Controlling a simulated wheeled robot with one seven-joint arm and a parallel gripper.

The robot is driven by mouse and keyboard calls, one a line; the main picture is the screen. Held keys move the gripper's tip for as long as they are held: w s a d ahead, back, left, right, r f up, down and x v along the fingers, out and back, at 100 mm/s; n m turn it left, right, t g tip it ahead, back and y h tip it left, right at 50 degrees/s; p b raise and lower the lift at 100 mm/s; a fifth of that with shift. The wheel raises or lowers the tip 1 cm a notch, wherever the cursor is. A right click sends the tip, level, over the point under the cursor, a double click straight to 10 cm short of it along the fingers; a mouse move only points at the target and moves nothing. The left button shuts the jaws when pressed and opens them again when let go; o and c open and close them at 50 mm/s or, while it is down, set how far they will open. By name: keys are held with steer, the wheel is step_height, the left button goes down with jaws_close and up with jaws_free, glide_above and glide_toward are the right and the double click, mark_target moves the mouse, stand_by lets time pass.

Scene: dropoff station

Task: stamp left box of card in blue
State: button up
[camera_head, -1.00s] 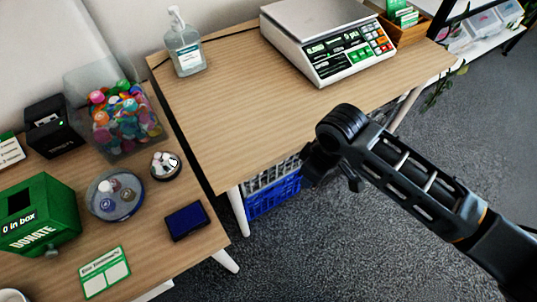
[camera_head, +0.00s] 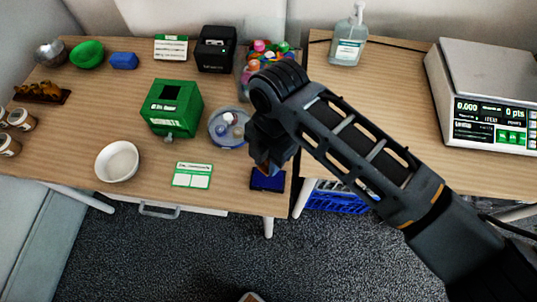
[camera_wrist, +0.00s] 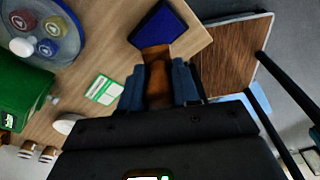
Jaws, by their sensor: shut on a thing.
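The white card with a green header and two pale boxes (camera_head: 193,175) lies flat on the left table; it also shows in the wrist view (camera_wrist: 104,89). The dark blue ink pad (camera_head: 267,181) lies to its right, by the table's front edge; it also shows in the wrist view (camera_wrist: 160,22). My gripper (camera_head: 266,158) is over the ink pad, with its fingers shut on a brown wooden stamp (camera_wrist: 157,72). The stamp's far end appears at the pad's edge in the wrist view; I cannot tell whether they touch. Its stamping face is hidden.
A round tray of stamps (camera_head: 228,127) stands just behind my gripper. The green donation box (camera_head: 172,108) and white bowl (camera_head: 118,161) are left of it. The right table holds a scale (camera_head: 490,95) and sanitizer bottle (camera_head: 349,38). The wood around the card is clear.

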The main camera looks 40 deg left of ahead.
mark_target(266, 181)
steer(key=shift+a+f+b, duration=0.1)
steer(key=shift+f+b, duration=2.25)
steer(key=shift+f, duration=0.65)
steer(key=shift+s+f+b, duration=0.1)
steer(key=shift+f+b, duration=0.2)
steer(key=shift+f, duration=0.25)
steer(key=shift+r+p, duration=2.75)
steer(key=shift+r, duration=0.8)
